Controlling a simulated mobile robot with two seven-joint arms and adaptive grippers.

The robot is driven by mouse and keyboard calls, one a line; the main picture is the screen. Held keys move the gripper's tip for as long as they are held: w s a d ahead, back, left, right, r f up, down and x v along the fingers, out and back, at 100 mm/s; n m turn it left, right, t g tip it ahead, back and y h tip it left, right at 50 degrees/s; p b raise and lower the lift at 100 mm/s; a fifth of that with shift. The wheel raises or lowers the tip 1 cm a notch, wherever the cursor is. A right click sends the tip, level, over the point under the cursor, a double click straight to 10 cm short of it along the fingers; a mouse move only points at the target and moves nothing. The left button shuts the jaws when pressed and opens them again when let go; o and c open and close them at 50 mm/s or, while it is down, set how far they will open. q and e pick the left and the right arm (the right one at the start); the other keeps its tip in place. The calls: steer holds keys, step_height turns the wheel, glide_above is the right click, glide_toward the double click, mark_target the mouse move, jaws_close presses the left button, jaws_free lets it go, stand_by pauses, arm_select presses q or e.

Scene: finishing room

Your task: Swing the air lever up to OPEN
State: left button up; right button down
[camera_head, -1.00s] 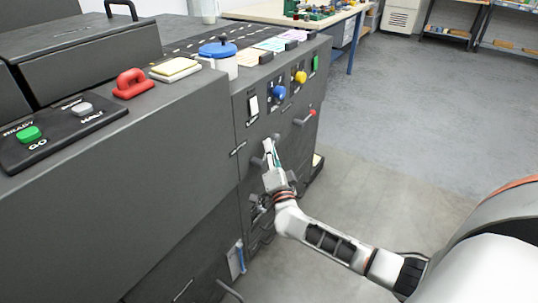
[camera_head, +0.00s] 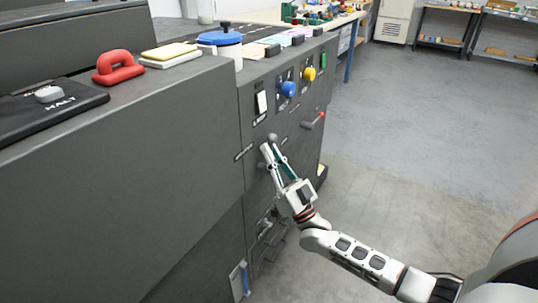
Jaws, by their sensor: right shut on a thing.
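The dark machine front (camera_head: 258,185) carries several controls. A lever with a dark round knob (camera_head: 272,137) sticks out of it, and I take this as the air lever; its lettering is too small to read. My right gripper (camera_head: 271,151) reaches up and left to it from the lower right. Its fingers are shut on the lever just below the knob and hide most of the shaft. Another lever with a red tip (camera_head: 321,116) is further right on the panel, apart from my gripper. My left gripper is not in view.
Above are a white rocker switch (camera_head: 261,103), a blue knob (camera_head: 288,89) and a yellow knob (camera_head: 309,74). A dark handle (camera_head: 268,228) sits low on the panel. A red handle (camera_head: 119,66) stands on top. The floor (camera_head: 420,140) to the right is clear.

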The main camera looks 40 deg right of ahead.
steer(key=shift+s+a+f+n+y+b, duration=0.1)
steer(key=shift+a+n+y+b, duration=0.1)
steer(key=shift+n+y, duration=0.65)
steer(key=shift+s+a+f+n+y+b, duration=0.1)
steer(key=shift+a+n+y+b, duration=0.05)
steer(key=shift+n+y, duration=0.7)
steer(key=shift+r+n, duration=0.15)
steer(key=shift+n, duration=0.15)
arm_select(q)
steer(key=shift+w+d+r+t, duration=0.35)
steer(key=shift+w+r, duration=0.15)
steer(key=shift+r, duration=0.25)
arm_select(e)
steer(key=c, duration=2.4)
jaws_free()
steer(key=shift+a, duration=0.1)
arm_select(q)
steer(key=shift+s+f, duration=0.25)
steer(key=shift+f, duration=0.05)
arm_select(e)
steer(key=v, duration=1.2)
steer(key=shift+r, duration=0.1)
